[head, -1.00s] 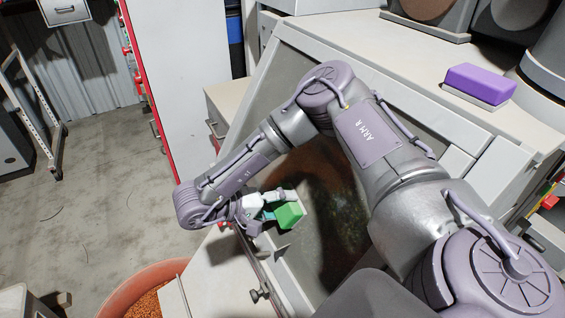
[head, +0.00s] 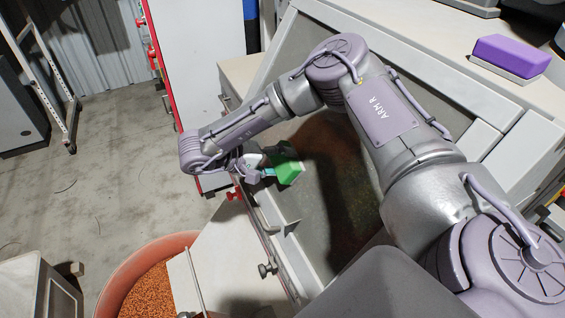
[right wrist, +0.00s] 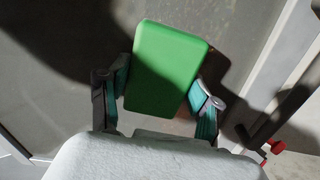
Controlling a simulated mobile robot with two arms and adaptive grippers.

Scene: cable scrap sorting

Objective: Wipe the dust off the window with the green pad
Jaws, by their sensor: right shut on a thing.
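The green pad (head: 287,171) is held in my right gripper (head: 262,167), at the left part of the slanted window (head: 330,190). In the right wrist view the green pad (right wrist: 167,68) sits between the two teal-padded fingers of the gripper (right wrist: 160,98), tilted a little. The pad is close to the grey window pane (right wrist: 60,75); I cannot tell if it touches. The pane looks dull grey, with a darker brownish patch in the middle, partly in my right arm's shadow. My right arm hides part of the window. My left gripper is not in view.
A purple block with a pale base (head: 510,56) lies on the beige top at the upper right. A reddish tub of orange granules (head: 150,295) stands at the lower left. Red and dark knobs (head: 266,270) line the window's lower frame. The floor at left is mostly clear.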

